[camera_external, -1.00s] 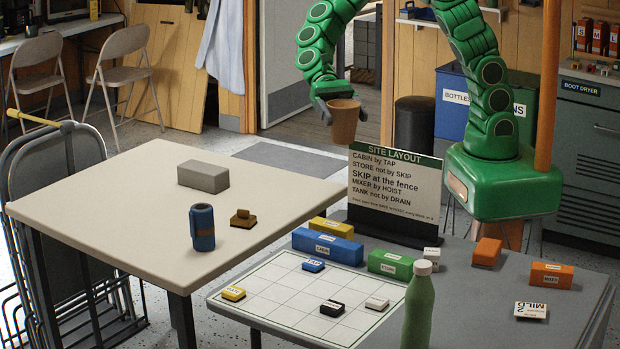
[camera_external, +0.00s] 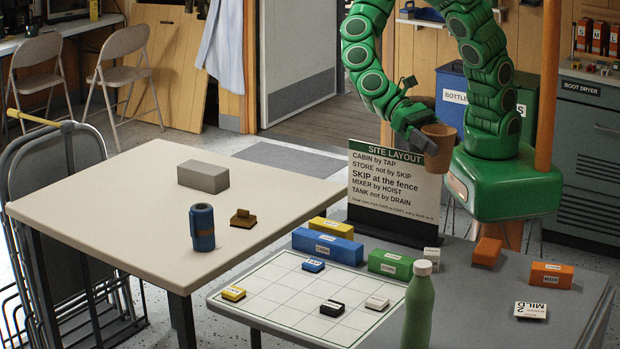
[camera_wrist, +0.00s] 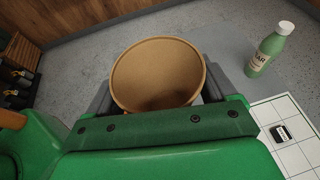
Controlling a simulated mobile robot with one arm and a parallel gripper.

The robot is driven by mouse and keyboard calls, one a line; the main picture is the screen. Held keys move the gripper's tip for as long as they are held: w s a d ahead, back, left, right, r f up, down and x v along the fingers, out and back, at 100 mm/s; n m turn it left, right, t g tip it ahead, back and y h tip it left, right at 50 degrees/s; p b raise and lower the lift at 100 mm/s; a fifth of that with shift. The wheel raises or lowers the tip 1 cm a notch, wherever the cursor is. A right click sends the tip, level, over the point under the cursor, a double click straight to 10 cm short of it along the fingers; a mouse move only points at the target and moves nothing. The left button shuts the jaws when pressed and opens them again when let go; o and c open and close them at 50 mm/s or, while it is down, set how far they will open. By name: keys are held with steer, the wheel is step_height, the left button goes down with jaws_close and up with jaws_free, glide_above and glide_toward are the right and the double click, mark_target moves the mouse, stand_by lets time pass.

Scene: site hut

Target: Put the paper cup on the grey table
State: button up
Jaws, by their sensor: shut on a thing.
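The brown paper cup (camera_external: 439,147) is held upright in the air by my gripper (camera_external: 424,138), in front of the upper right edge of the sign. In the wrist view the paper cup (camera_wrist: 157,76) shows its round open rim between the two fingers of my gripper (camera_wrist: 158,98), which is shut on it. The grey table (camera_external: 468,310) is at the lower right, below and nearer the camera than the cup. The grey table (camera_wrist: 228,55) also shows behind the cup in the wrist view.
On the grey table are a white grid board (camera_external: 275,288), a green bottle (camera_external: 418,310), a site layout sign (camera_external: 394,188), an orange block (camera_external: 551,275), a blue block (camera_external: 327,246) and small labelled blocks. Bare grey surface lies right of the bottle. A cream table (camera_external: 120,205) stands left.

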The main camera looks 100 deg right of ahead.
steer(key=s+a+n+g+h, duration=0.1)
steer(key=s+a+n, duration=0.1)
steer(key=s+a, duration=0.4)
steer(key=s, duration=0.3)
steer(key=shift+s+f+g+h, duration=0.2)
steer(key=shift+s+g+h, duration=0.1)
steer(key=shift+g+h, duration=0.1)
step_height(320, 180, down, 11)
steer(key=shift+w+r, duration=0.1)
steer(key=shift+r, duration=0.05)
glide_above(463, 303)
steer(key=shift+f, duration=6.65)
steer(key=shift+f, duration=0.1)
steer(key=o, duration=0.8)
